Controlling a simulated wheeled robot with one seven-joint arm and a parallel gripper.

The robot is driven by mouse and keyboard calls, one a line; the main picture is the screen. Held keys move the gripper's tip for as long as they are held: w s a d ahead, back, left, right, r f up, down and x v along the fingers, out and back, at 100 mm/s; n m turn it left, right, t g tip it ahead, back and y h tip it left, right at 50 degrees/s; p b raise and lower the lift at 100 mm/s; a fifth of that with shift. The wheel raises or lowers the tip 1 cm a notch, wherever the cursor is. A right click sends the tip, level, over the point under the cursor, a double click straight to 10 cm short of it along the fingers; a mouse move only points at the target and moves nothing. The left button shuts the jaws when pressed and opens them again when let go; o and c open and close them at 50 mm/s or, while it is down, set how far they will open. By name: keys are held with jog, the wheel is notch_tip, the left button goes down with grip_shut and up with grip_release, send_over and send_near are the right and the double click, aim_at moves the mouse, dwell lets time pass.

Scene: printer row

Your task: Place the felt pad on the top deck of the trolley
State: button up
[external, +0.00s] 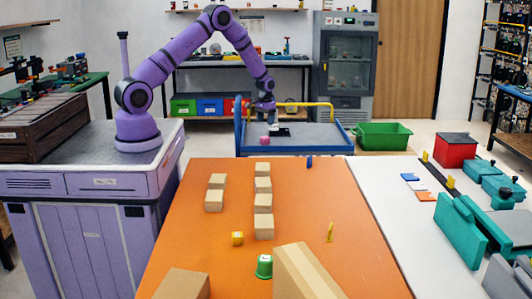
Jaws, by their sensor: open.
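The trolley (318,139) is blue with a yellow handle and stands behind the orange table. A small dark flat piece (281,132), which looks like the felt pad, lies on its top deck. It is too small to be sure of its material. My gripper (266,112) is at the end of the purple arm, pointing down over the deck, just left of and above the dark piece. It is open, and I see nothing held in it. A small pink object (265,141) is on the deck in front of the gripper.
The orange table (335,265) holds several cardboard-coloured blocks (264,201), a yellow cube (237,238) and a green cup-like object (264,266). A green bin (384,135) stands right of the trolley. Coloured bins (210,107) are behind it. The deck's right part is clear.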

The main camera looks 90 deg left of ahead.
jog(key=shift+r, duration=0.4)
jog(key=s+d+r+m+t, duration=0.1)
jog(key=s+d+r+m, duration=0.1)
jog(key=d+r, duration=1.1)
jog(key=s+d+r+m+t, duration=0.1)
jog(key=s+d+r+m, duration=0.1)
jog(key=d+r, duration=1.15)
jog(key=s+d+r+m+t, duration=0.2)
jog(key=s+d+r, duration=0.5)
jog(key=s+r, duration=0.4)
jog(key=s+d+m, duration=0.1)
jog(key=s+d, duration=0.2)
jog(key=s, duration=0.5)
jog(key=s+d+r+m+t, duration=0.1)
jog(key=s+d, duration=0.3)
jog(key=s, duration=0.4)
jog(key=shift+m, duration=0.5)
